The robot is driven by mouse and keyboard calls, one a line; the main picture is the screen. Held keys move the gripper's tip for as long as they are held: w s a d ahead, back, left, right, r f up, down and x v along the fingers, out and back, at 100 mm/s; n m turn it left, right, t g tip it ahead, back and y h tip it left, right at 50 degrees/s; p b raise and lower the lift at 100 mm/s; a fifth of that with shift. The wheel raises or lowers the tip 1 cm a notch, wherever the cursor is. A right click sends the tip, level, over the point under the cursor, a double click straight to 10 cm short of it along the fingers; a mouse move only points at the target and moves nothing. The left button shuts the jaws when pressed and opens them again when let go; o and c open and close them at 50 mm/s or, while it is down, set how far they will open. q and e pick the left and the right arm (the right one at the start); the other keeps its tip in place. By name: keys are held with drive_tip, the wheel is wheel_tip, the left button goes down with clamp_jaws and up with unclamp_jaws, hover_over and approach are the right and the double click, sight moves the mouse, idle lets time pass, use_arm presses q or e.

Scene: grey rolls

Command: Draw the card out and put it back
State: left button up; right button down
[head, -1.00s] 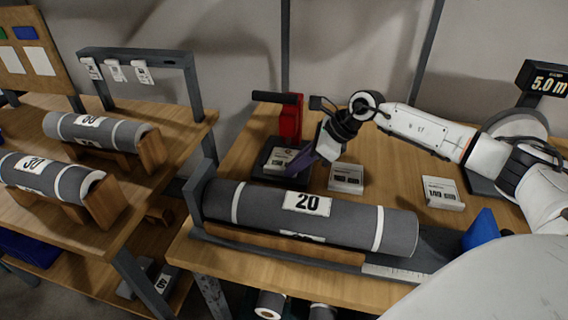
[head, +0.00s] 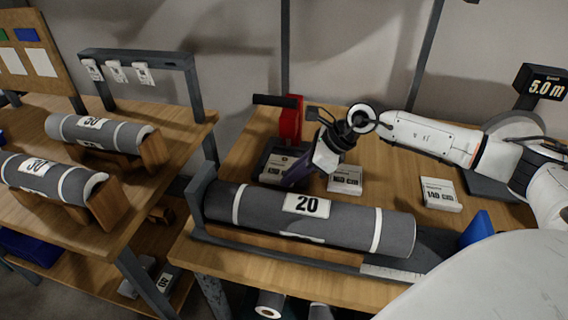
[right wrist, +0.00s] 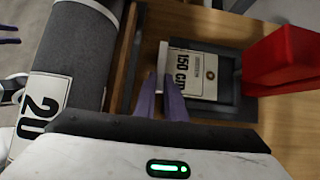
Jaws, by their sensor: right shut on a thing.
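A pale card (head: 277,166) printed "150 cm" lies at the dark tray (head: 263,158) below the red stamp-like device (head: 290,120). The card also shows in the right wrist view (right wrist: 205,75), with part of it over the tray and its near edge at my fingers. My right gripper (head: 288,181) is shut on the card's edge; its purple fingers (right wrist: 161,85) show in the right wrist view. The left gripper is not in the head view.
A grey roll (head: 260,205) labelled 20 lies in a cradle in front of the tray. Two more pale cards (head: 345,180) (head: 440,194) lie to the right. A blue block (head: 478,228) stands at the right. A second table (head: 190,120) with rolls is at the left.

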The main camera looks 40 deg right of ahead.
drive_tip(key=shift+s+a, duration=0.35)
drive_tip(key=shift+a, duration=0.05)
drive_tip(key=shift+r, duration=0.1)
wheel_tip(320, 180, up, 5)
drive_tip(key=p, duration=0.3)
idle(0.5)
idle(0.5)
